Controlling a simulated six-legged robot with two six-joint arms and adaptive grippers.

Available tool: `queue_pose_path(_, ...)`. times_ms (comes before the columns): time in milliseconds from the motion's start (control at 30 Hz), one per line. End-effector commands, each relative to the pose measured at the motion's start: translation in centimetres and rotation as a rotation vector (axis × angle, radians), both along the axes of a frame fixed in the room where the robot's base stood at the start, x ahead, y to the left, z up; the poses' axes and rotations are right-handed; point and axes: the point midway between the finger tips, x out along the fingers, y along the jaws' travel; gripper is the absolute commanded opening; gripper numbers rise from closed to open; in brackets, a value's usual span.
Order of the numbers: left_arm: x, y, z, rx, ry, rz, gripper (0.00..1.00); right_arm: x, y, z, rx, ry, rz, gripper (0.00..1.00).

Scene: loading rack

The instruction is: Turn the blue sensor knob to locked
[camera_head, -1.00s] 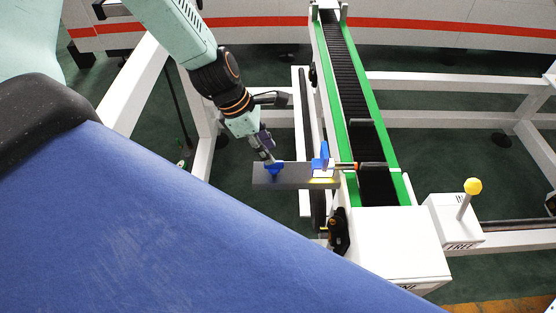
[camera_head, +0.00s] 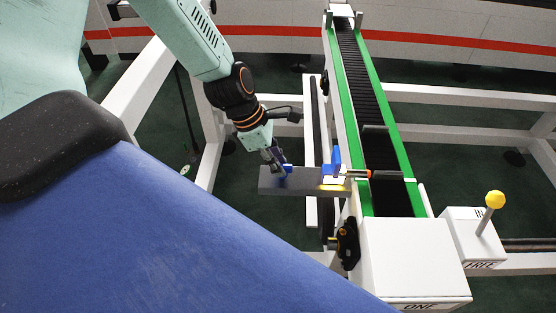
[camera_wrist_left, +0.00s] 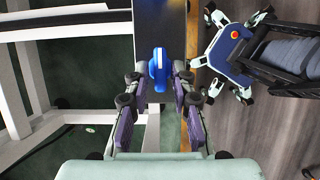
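The blue knob (camera_wrist_left: 158,70) stands on a dark grey plate (camera_wrist_left: 160,22) and shows between the fingertips in the left wrist view. My left gripper (camera_wrist_left: 160,86) is open, with one finger on each side of the knob; gaps show between them, and I cannot tell contact. In the head view my left gripper (camera_head: 276,160) comes down from the upper left onto the knob (camera_head: 288,168), which it partly hides. The plate (camera_head: 302,190) juts left from the conveyor's side. The knob's lock marking is not readable. My right gripper is not in view.
The green-edged conveyor (camera_head: 371,120) runs behind. A yellow-topped lever (camera_head: 494,200) stands on a white box marked FREE. White frame beams (camera_head: 140,85) lie left.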

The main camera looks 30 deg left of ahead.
Motion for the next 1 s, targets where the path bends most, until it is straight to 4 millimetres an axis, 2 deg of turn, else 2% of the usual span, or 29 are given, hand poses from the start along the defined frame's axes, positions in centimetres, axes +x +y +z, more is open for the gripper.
queue_pose_path(33,0.0,-0.02,0.0,0.001,0.0,-0.001,0.17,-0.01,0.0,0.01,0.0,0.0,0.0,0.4)
queue_pose_path(233,0.02,-0.09,-0.01,0.001,0.001,-0.001,0.0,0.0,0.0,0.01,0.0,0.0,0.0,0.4)
queue_pose_path(667,0.09,-0.13,-0.03,0.0,0.002,-0.018,0.0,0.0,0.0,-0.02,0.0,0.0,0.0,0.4)
queue_pose_path(1000,0.26,-0.02,-0.06,0.004,-0.001,-0.202,0.0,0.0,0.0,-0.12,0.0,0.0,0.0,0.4)
